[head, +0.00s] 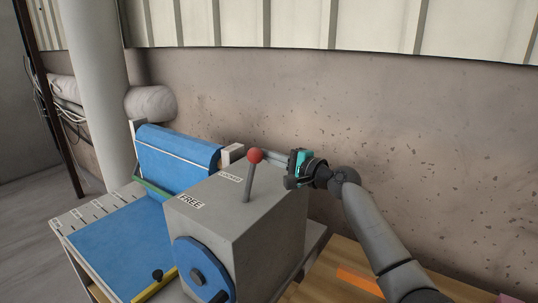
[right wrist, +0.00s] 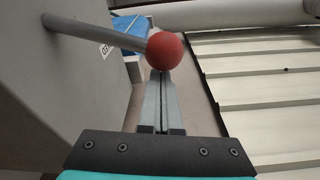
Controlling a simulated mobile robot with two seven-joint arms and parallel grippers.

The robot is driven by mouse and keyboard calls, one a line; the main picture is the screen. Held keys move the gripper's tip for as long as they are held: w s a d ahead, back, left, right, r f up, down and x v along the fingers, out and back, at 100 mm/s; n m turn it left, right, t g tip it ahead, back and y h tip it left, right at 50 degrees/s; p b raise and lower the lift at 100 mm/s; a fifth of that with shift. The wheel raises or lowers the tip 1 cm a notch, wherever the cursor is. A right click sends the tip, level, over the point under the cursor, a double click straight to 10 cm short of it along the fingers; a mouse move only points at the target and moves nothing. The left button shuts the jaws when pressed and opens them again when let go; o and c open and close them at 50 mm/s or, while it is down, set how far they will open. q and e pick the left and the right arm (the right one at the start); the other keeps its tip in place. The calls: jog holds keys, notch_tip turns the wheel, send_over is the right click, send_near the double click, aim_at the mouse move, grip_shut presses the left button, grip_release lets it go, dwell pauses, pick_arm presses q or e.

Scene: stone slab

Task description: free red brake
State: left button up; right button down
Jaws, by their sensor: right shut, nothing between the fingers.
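The red-knobbed brake lever (head: 249,183) stands on top of a grey box (head: 220,222), its rod leaning slightly right. Its red ball (head: 255,156) is nearer the LOCKED label (head: 231,177) than the FREE label (head: 190,202). My right gripper (head: 267,155) is shut and empty just right of the ball. In the right wrist view the ball (right wrist: 165,51) sits right at the closed fingertips (right wrist: 160,76); I cannot tell whether they touch. The rod (right wrist: 98,32) enters from the left. My left gripper is not in view.
A blue wheel (head: 203,272) is on the box's front. A blue-covered bed (head: 122,245) with a blue roll (head: 178,150) lies to the left. A wooden table (head: 335,262) with an orange strip (head: 358,279) is at right. A wall (head: 420,130) stands close behind.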

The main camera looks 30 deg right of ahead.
jog(key=shift+a, duration=0.1)
jog(key=shift+s+a+r+n, duration=0.15)
jog(key=shift+a+r+n, duration=0.05)
jog(key=shift+n, duration=0.2)
jog(key=shift+a+r, duration=0.1)
jog(key=shift+s+a+r+n, duration=0.25)
jog(key=shift+a+r+n, duration=0.05)
jog(key=shift+a+n, duration=0.35)
jog(key=s+a+n+t+y, duration=0.1)
jog(key=s+a+n, duration=0.2)
jog(key=a+n, duration=0.5)
jog(key=shift+s+r+n+b, duration=0.25)
jog(key=shift+r+n+b, duration=0.1)
jog(key=shift+n, duration=0.1)
jog(key=shift+a, duration=0.1)
jog(key=shift+s+f, duration=0.1)
